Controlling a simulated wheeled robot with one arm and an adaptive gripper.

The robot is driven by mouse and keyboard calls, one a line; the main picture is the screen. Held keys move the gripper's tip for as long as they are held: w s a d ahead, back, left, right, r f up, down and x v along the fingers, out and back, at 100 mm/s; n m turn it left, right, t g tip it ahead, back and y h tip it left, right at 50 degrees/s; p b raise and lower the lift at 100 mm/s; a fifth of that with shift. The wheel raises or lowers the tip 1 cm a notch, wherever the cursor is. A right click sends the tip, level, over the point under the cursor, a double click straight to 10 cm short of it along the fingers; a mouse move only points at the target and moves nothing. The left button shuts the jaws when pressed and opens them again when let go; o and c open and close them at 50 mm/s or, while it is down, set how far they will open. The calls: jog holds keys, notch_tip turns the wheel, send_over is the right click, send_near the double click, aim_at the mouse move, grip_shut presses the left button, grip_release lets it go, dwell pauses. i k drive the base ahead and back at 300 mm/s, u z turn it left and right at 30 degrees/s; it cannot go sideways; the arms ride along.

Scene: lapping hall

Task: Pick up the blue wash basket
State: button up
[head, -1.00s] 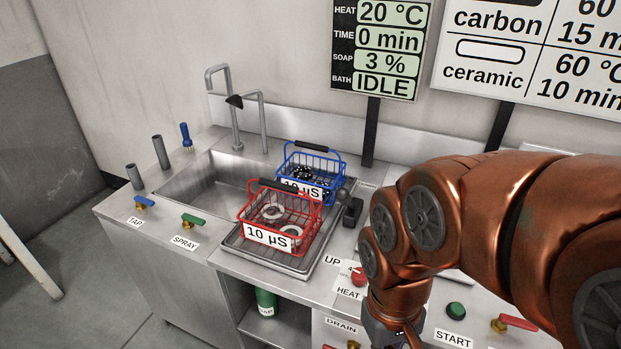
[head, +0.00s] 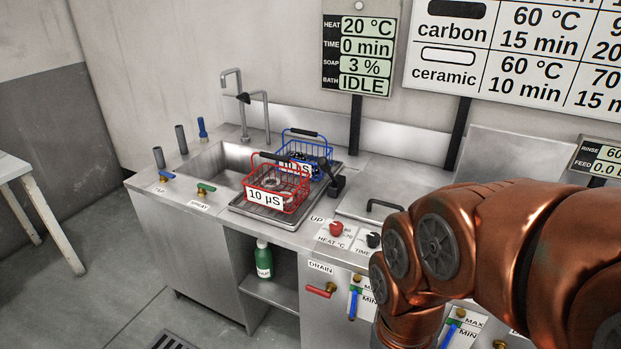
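The blue wash basket (head: 318,147) stands on the drain tray (head: 262,219) beside the sink, behind a red wash basket (head: 290,201). Its black-gripped handle is up, and it holds dark parts that are hard to make out. The red basket hides its lower front, and its label is partly covered. My copper arm reaches in from the right, in front of the counter and well apart from the baskets. My gripper is below the picture edge and does not show.
The sink (head: 215,160) with a tall tap lies left of the baskets. A black fitting (head: 335,186) stands at the tray's right. A lid with a dark handle (head: 385,204) and red and black knobs are on the counter. A white table (head: 12,168) stands far left; floor between is clear.

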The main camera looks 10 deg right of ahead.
aim_at(308, 168)
jog(key=u, duration=1.35)
jog(key=i, duration=1.15)
jog(key=z, duration=0.45)
jog(key=i, duration=0.9)
jog(key=z, duration=1)
jog(key=i, duration=0.3)
jog(key=z, duration=0.3)
